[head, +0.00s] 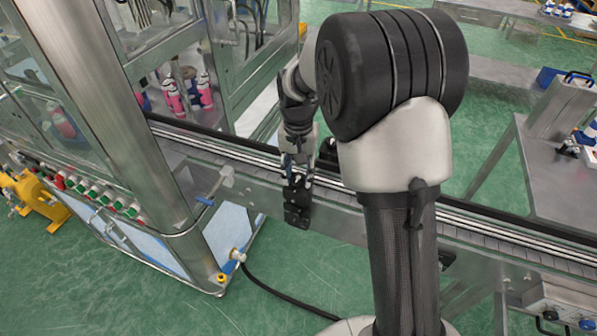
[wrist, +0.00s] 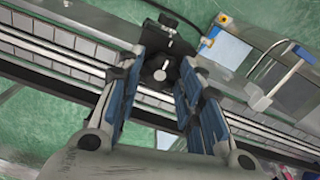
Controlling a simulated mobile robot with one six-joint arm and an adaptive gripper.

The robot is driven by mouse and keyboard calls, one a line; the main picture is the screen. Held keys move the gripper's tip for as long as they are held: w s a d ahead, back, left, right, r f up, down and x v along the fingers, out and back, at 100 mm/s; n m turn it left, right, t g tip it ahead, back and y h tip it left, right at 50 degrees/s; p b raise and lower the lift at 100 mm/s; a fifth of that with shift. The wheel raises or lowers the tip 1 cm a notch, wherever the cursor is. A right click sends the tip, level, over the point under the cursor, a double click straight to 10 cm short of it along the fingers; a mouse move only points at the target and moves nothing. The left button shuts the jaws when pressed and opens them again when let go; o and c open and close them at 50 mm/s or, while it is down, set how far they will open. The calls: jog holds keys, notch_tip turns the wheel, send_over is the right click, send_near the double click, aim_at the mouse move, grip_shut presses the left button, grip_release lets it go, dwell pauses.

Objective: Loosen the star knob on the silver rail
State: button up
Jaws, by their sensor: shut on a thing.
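My gripper (wrist: 163,66) reaches down to a black clamp bracket (wrist: 170,35) on the conveyor's silver rail (wrist: 72,60). Its blue-padded fingers stand on both sides of the dark star knob (wrist: 152,68) and are shut on it. The knob is partly hidden between the fingertips, so its star shape is not clear. A small pale pin shows in front of it. In the head view my gripper (head: 297,163) is above the black bracket (head: 297,205) on the near side of the silver rail (head: 338,207); the knob is hard to make out there.
A glass-walled machine (head: 150,130) with pink bottles inside stands left of my gripper. A bent handle (head: 213,187) sticks out near the rail on the left. The conveyor (head: 490,228) runs on to the right. A steel table (head: 550,170) stands at far right.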

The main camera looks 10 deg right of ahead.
jog(key=shift+n, duration=0.3)
jog(key=n+p, duration=0.2)
jog(key=n, duration=0.1)
jog(key=shift+r+n, duration=0.1)
jog(key=shift+n, duration=0.2)
jog(key=n+p, duration=0.1)
jog(key=n, duration=0.3)
jog(key=shift+n+p, duration=0.3)
jog(key=n+p, duration=0.1)
jog(key=n, duration=0.3)
jog(key=shift+n+p, duration=0.45)
jog(key=shift+n, duration=2.05)
jog(key=o, duration=1.1)
